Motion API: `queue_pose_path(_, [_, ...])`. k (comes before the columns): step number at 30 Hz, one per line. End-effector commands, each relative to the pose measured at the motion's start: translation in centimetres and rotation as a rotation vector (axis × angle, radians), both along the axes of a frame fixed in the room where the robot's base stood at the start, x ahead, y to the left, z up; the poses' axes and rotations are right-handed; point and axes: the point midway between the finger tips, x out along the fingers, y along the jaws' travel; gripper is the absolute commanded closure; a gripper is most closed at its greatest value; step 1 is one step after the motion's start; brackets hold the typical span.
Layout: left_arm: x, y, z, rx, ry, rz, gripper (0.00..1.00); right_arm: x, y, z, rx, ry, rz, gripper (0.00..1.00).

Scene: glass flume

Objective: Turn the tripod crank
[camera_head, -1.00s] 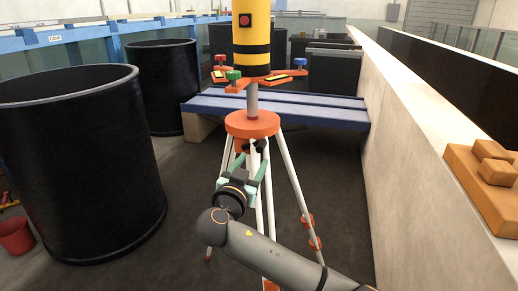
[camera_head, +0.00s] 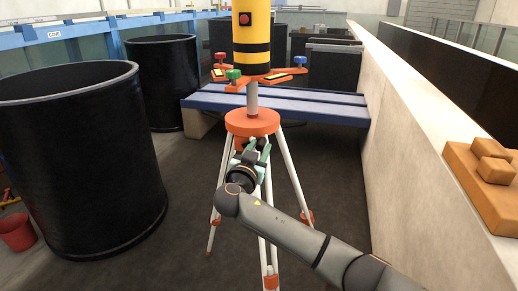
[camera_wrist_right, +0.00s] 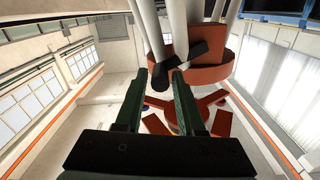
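The orange-headed tripod (camera_head: 252,123) stands upright on white legs, bearing a yellow and black instrument (camera_head: 251,40). The black tripod crank is mostly hidden behind my gripper in the head view. In the right wrist view the crank (camera_wrist_right: 204,58) shows under the orange head, its arm ending in a dark knob at the fingertips. My right gripper (camera_head: 257,147) is just below the tripod head. In the wrist view its two green fingers (camera_wrist_right: 160,78) are apart, with the knob between or just beyond their tips; contact is unclear. My left gripper is out of view.
Large black tanks (camera_head: 80,160) stand on the left. A blue beam (camera_head: 315,105) lies behind the tripod. A pale wall (camera_head: 420,150) runs along the right, with orange blocks (camera_head: 485,175) on top. Dark floor around the tripod is clear.

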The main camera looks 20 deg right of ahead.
Motion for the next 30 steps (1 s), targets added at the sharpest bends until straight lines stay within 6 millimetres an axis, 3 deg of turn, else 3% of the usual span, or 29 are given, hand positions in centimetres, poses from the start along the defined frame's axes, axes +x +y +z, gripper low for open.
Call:
queue_pose_path(1, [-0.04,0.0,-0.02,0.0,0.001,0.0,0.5,-0.01,0.01,-0.01,0.0,0.0,0.0,0.69])
queue_pose_path(9, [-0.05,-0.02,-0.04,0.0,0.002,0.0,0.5,-0.02,0.0,-0.01,0.0,0.0,0.0,0.99])
queue_pose_path(30, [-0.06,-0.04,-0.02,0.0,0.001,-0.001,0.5,-0.03,0.01,-0.02,0.0,0.0,0.0,1.0])
